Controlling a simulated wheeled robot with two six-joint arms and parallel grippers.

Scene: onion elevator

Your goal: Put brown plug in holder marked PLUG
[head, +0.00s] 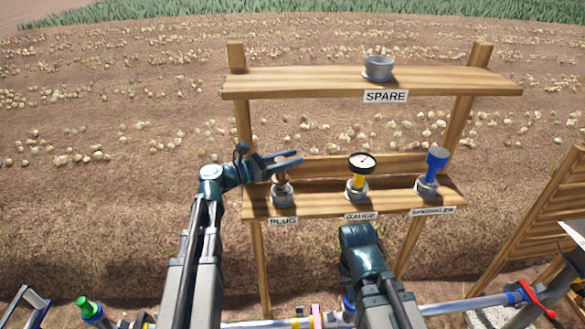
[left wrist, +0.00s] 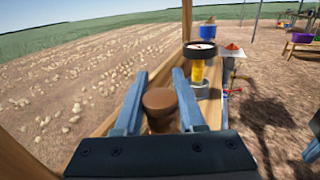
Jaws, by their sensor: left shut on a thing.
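The brown plug (head: 281,177) stands about upright at the grey holder (head: 283,197) above the PLUG label (head: 283,221). Its lower end appears to be inside the holder's mouth. My left gripper (head: 297,158) reaches in from the left at the plug's upper part, with its fingertips extending past it. In the left wrist view the round brown top of the plug (left wrist: 160,98) lies between the two blue fingers (left wrist: 159,75), and the gripper is shut on it. The holder is hidden in that view. My right arm's wrist shows below the shelf, but its fingers are hidden.
On the same shelf (head: 322,208) stand a yellow gauge (head: 358,181) in the GAUGE holder and a blue sprinkler (head: 434,166) in its holder. An empty grey SPARE holder (head: 378,68) sits on the upper shelf. A pipe (head: 462,304) runs along the bottom.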

